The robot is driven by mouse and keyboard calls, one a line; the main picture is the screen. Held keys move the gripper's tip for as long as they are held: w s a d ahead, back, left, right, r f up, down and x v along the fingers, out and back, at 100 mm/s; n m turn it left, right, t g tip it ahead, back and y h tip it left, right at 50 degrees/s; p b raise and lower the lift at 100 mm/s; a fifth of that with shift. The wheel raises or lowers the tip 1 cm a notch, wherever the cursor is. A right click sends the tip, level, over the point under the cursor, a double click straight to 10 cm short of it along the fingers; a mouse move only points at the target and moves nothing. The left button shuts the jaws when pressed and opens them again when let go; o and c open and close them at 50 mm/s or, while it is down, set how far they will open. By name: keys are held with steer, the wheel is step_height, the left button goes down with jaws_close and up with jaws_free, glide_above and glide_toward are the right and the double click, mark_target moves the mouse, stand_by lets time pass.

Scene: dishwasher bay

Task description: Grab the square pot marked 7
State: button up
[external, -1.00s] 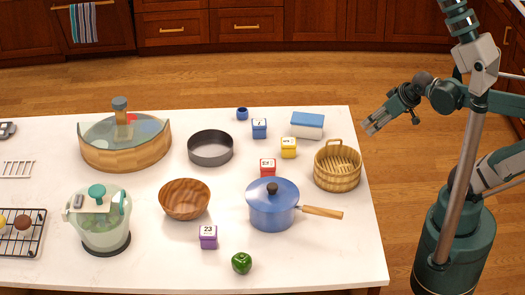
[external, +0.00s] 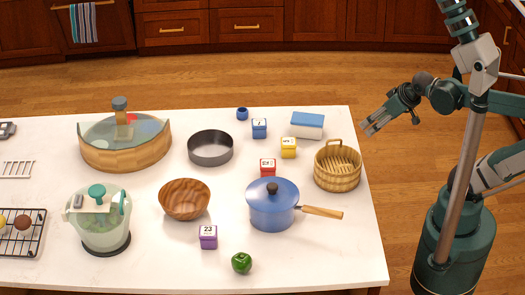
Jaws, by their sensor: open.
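Several small square pots with numbered labels stand on the white table. The blue square pot (external: 259,128) at the back has a single digit that looks like 7, though it is small. A yellow square pot (external: 288,148) and a red square pot (external: 267,168) stand nearer, their numbers hard to read. A purple square pot (external: 208,237) reads 23. My gripper (external: 369,128) is open and empty, off the table's right edge, above floor level and well to the right of the blue pot.
A blue-and-white box (external: 307,126) and a wooden basket (external: 337,168) stand between my gripper and the pots. A round grey pan (external: 210,148) is left of the blue pot, a small blue jar (external: 242,114) behind it. A blue saucepan (external: 272,208) stands in front.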

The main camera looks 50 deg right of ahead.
steer(key=shift+w+r, duration=0.1)
steer(key=w+a+r+m+g+p, duration=0.1)
steer(key=w+a+r+p, duration=0.15)
steer(key=w, duration=0.25)
steer(key=w+a+r+m+p, duration=0.1)
steer(key=w+r+p, duration=0.15)
steer(key=w, duration=0.25)
steer(key=m+g+h+p, duration=0.3)
steer(key=m+p, duration=0.4)
steer(key=p, duration=0.5)
glide_above(259, 124)
steer(key=s, duration=0.2)
steer(key=f, duration=0.6)
steer(key=shift+s+a+f, duration=0.15)
steer(key=shift+a+f, duration=0.2)
steer(key=shift+f, duration=0.05)
steer(key=shift+w+a+f, duration=0.25)
steer(key=shift+a+f, duration=0.2)
steer(key=shift+f, duration=0.15)
